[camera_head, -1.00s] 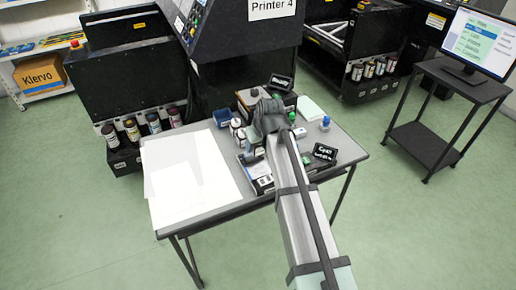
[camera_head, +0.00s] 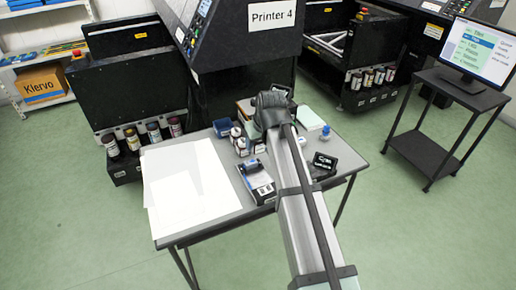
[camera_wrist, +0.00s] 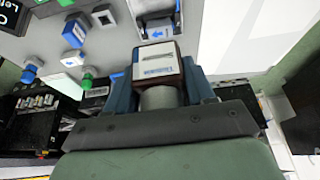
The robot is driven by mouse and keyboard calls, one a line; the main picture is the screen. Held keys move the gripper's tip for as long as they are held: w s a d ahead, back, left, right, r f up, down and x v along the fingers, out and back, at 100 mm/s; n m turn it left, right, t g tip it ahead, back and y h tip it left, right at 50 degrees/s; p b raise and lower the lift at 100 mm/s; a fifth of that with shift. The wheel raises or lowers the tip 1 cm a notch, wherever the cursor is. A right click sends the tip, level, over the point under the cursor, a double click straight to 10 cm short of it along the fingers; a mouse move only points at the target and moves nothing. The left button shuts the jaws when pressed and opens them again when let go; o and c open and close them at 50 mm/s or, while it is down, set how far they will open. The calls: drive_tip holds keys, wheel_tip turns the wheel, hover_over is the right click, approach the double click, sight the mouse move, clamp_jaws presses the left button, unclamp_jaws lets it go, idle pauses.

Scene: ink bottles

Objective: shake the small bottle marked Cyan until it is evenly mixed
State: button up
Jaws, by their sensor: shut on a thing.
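In the wrist view my gripper (camera_wrist: 160,88) is shut on a small dark bottle (camera_wrist: 157,62) with a white and blue label. The label is too blurred to read. A grey round part of the bottle sits between the two blue-grey fingers. In the head view my wrist and arm hide the gripper and the bottle.
A blue-capped bottle (camera_head: 325,132) stands at right. Printer 4 (camera_head: 240,45) rises behind.

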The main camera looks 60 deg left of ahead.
wheel_tip(320, 180, down, 6)
wheel_tip(320, 180, up, 6)
drive_tip(key=shift+a+f, duration=0.1)
drive_tip(key=shift+f, duration=0.1)
drive_tip(key=shift+r, duration=0.4)
wheel_tip(320, 180, down, 6)
drive_tip(key=shift+r, duration=0.1)
drive_tip(key=shift+w, duration=0.1)
